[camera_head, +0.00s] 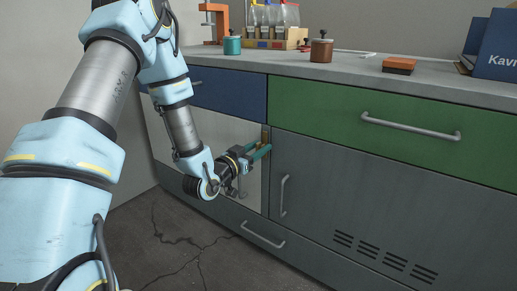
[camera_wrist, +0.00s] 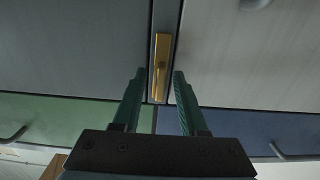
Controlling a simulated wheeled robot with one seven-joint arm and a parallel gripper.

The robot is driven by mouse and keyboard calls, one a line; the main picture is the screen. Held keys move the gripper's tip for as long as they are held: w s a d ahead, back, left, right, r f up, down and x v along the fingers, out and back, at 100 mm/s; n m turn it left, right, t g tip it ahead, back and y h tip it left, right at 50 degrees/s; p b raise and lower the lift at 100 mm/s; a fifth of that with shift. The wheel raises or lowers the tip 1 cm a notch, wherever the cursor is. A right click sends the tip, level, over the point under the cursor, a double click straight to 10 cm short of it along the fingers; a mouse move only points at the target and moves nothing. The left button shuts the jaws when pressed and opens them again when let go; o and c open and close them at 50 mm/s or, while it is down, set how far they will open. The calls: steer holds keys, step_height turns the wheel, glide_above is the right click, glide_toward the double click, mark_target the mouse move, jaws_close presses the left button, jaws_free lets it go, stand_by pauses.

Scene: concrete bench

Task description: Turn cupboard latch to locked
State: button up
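The brass cupboard latch (camera_wrist: 161,50) is a narrow upright plate with a small raised part, on the grey strip between two cupboard doors. Its top also shows in the head view (camera_head: 265,132), with the rest hidden behind my fingers. My gripper (camera_wrist: 159,72) is open, with its two green fingers apart on either side of the latch. I see no clear contact between the fingers and the latch. In the head view my gripper (camera_head: 263,151) reaches the cupboard front just below the drawers.
A green drawer (camera_head: 385,125) and a blue drawer (camera_head: 230,92) sit above the doors. Door handle (camera_head: 283,195) and drawer handle (camera_head: 410,127) stick out. The bench top (camera_head: 340,70) holds jars, a brown block, a bottle rack and blue books. The cracked floor in front is clear.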

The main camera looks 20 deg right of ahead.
jaws_close()
steer(key=shift+n, duration=0.3)
stand_by(0.3)
steer(key=n+p, duration=0.2)
steer(key=n, duration=0.1)
steer(key=shift+w+a+n, duration=0.1)
steer(key=shift+n, duration=0.2)
steer(key=n+p, duration=0.2)
steer(key=n, duration=0.2)
steer(key=shift+n, duration=0.3)
steer(key=n+p, duration=0.2)
steer(key=n, duration=0.3)
steer(key=shift+w+f+p, duration=0.1)
steer(key=shift+p, duration=0.25)
steer(key=shift+f+n+p, duration=0.15)
steer(key=shift+n+p, duration=0.5)
steer(key=shift+n, duration=1.35)
